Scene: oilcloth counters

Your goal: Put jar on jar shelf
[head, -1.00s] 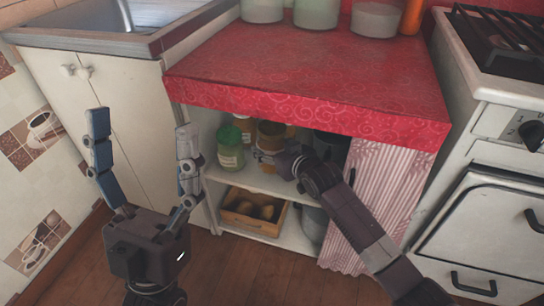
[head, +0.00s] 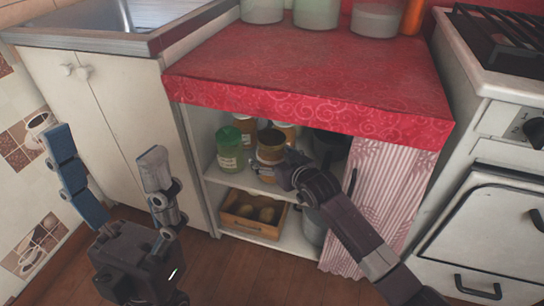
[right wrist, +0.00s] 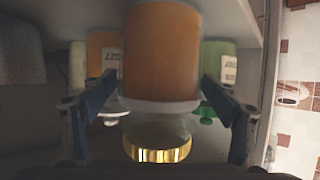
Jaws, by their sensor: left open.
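An orange jar (right wrist: 160,60) with a pale rim fills the middle of the right wrist view. The fingers of my right gripper (right wrist: 160,95) lie along both its sides and appear shut on it. In the head view, this jar (head: 266,175) is at the front of the upper shelf (head: 235,181) inside the cabinet, partly hidden by my right gripper (head: 285,172). I cannot tell whether its base touches the shelf. My left gripper (head: 108,150) is open and empty, left of the cabinet.
A red cloth-covered counter (head: 310,75) overhangs the shelves. A wooden box (head: 252,214) with round items sits on the lower shelf. A striped curtain (head: 375,205) hangs right of the opening, and a stove (head: 490,200) stands beyond it. Dark pots fill the right side inside.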

